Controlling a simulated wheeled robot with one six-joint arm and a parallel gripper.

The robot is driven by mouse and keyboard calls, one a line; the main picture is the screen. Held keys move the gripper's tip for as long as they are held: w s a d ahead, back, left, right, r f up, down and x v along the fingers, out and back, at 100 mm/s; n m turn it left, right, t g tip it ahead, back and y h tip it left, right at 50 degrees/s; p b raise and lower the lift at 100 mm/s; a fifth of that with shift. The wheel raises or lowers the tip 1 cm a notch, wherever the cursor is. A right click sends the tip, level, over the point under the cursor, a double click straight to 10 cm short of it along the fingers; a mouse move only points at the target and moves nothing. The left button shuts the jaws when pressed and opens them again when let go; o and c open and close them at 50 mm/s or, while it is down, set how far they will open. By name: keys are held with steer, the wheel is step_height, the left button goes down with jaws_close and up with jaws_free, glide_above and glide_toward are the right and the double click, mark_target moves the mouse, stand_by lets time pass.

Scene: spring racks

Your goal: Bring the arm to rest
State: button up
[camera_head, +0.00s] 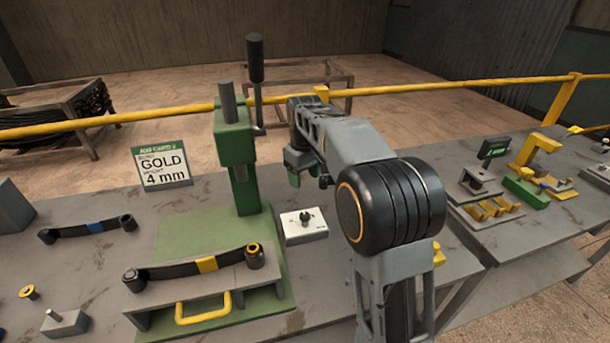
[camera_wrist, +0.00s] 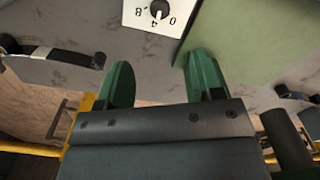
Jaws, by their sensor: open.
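My arm reaches forward over the workbench in the head view, bent at a dark round joint. My gripper (camera_head: 306,170) is partly hidden behind the arm, above the bench and right of the green press. In the wrist view, the two green fingers of my gripper (camera_wrist: 157,85) stand apart with nothing between them. The gripper is open and empty. A white dial box (camera_head: 303,226) sits on the bench just below the gripper. Its knob and numbers also show at the top of the wrist view (camera_wrist: 158,12).
A green press (camera_head: 236,150) with a tall lever stands left of my arm. A spring with a yellow band (camera_head: 205,265) lies on a stand with a yellow handle. A sign (camera_head: 164,168) reads GOLD 4 mm. Another spring (camera_head: 88,228) lies left. A second bench stands at right.

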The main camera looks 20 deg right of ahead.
stand_by(0.3)
steer(key=s+f+m+t, duration=0.2)
steer(key=s, duration=0.9)
steer(key=s+f+m+t, duration=0.1)
steer(key=s+f+m, duration=0.1)
steer(key=s, duration=1)
steer(key=shift+f+m+t, duration=0.35)
steer(key=shift+m+t, duration=0.05)
steer(key=shift+m, duration=0.2)
